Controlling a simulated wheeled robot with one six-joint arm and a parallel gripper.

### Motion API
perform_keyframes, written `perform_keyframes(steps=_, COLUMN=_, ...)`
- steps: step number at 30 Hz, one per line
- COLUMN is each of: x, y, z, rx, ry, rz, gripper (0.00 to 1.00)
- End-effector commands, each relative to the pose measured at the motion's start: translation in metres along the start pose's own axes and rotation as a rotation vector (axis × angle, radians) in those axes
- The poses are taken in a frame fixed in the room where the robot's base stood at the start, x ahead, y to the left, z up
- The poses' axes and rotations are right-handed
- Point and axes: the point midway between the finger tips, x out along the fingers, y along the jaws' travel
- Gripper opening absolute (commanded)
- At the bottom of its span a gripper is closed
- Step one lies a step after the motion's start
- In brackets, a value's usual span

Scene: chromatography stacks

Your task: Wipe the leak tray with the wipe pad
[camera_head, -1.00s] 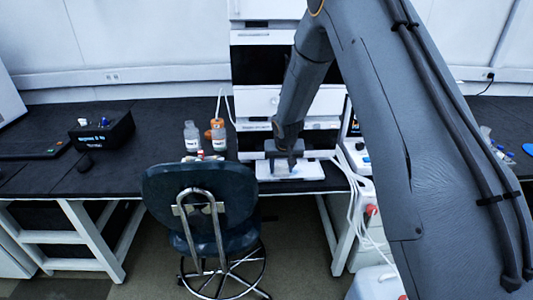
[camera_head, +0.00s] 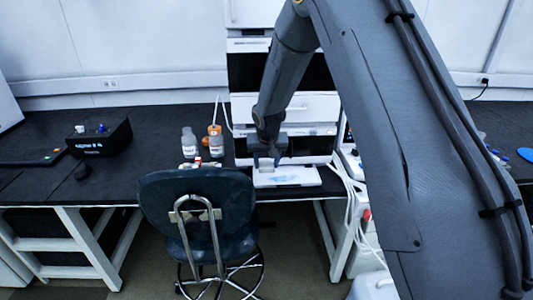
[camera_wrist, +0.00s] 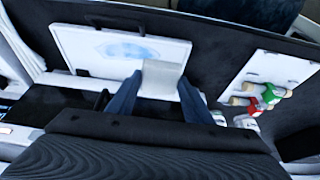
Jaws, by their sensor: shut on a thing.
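The leak tray is a flat white tray (camera_head: 310,178) on the dark bench, in front of the white instrument stack. A pale blue wet patch shows on it in both views. In the wrist view the tray (camera_wrist: 75,45) lies just beyond my fingers. My gripper (camera_head: 270,161) is over the tray's left part in the head view. In the wrist view my gripper (camera_wrist: 160,84) is shut on the wipe pad (camera_wrist: 162,74), a small pale grey square. The pad overlaps the tray's near edge there, beside the blue patch. I cannot tell whether it touches the tray.
Bottles (camera_head: 189,143) stand left of the tray, one with an orange cap (camera_head: 214,130). The instrument stack (camera_head: 310,106) rises behind. A dark chair (camera_head: 195,205) stands in front of the bench. White tubing (camera_head: 345,180) hangs at the right. A black box (camera_head: 100,138) sits farther left.

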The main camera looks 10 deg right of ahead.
Motion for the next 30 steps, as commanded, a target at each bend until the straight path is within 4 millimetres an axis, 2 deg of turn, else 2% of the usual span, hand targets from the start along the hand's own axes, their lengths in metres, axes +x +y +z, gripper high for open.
perform_keyframes(steps=3, x=-0.012, y=0.000, z=-0.005, rx=0.001, ry=0.000, rz=0.000, gripper=0.25)
perform_keyframes(steps=9, x=-0.025, y=0.001, z=-0.011, rx=0.001, ry=0.001, rz=0.000, gripper=0.25)
perform_keyframes(steps=26, x=-0.026, y=0.001, z=-0.011, rx=0.001, ry=0.000, rz=0.000, gripper=0.25)
perform_keyframes(steps=30, x=-0.033, y=0.001, z=-0.012, rx=0.001, ry=0.000, rz=0.000, gripper=0.25)
